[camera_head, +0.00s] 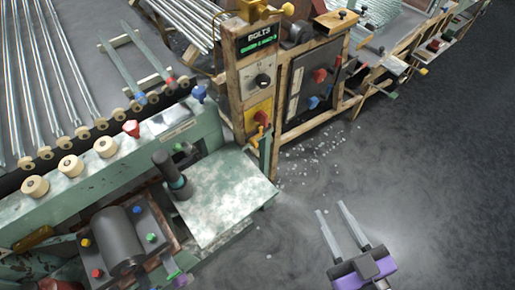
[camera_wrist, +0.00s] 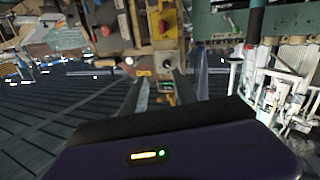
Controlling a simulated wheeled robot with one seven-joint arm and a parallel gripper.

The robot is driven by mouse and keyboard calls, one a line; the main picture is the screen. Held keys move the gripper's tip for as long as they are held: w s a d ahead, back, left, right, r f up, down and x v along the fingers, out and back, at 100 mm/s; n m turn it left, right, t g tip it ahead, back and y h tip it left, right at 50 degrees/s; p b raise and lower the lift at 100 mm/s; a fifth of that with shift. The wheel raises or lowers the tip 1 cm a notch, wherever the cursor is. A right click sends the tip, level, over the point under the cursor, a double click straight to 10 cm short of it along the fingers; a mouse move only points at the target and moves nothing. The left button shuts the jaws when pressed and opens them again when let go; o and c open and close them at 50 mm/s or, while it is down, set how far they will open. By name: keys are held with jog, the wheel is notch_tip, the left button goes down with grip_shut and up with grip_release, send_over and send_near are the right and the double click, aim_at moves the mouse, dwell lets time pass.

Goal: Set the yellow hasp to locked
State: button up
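A yellow fitting (camera_head: 262,9) sits on top of the post. I cannot tell for sure which yellow part is the hasp or how it is set. The yellow panel (camera_wrist: 168,22) and the dial (camera_wrist: 169,61) also show in the wrist view, upside down. My purple gripper (camera_head: 331,207) is over the floor, lower right of the post and apart from it. Its two fingers are spread with nothing between them.
A green machine with a pale metal plate (camera_head: 219,197) stands left of my gripper. A wooden frame with a dark panel (camera_head: 313,82) is right of the post. Small pale bits (camera_head: 318,150) lie on the floor. The grey floor (camera_head: 440,170) at the right is clear.

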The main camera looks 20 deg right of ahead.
aim_at(257, 146)
jog(key=w+d+f+n+t+y+b, duration=0.15)
jog(key=w+f, duration=0.45)
jog(key=w, duration=0.6)
jog(key=w+d+f+n+y+b, duration=0.15)
jog(key=w+f, duration=0.45)
jog(key=w, duration=0.6)
jog(key=w+a+f+g+y, duration=0.2)
jog(key=a+f+y, duration=0.15)
jog(key=f, duration=0.35)
jog(key=shift+h, duration=0.35)
jog(key=x, duration=0.2)
jog(key=b+x, duration=0.1)
jog(key=x, duration=0.4)
jog(key=shift+w+a+r+b, duration=0.1)
jog(key=shift+a+r+b, duration=0.25)
jog(key=shift+a, duration=0.1)
grip_shut()
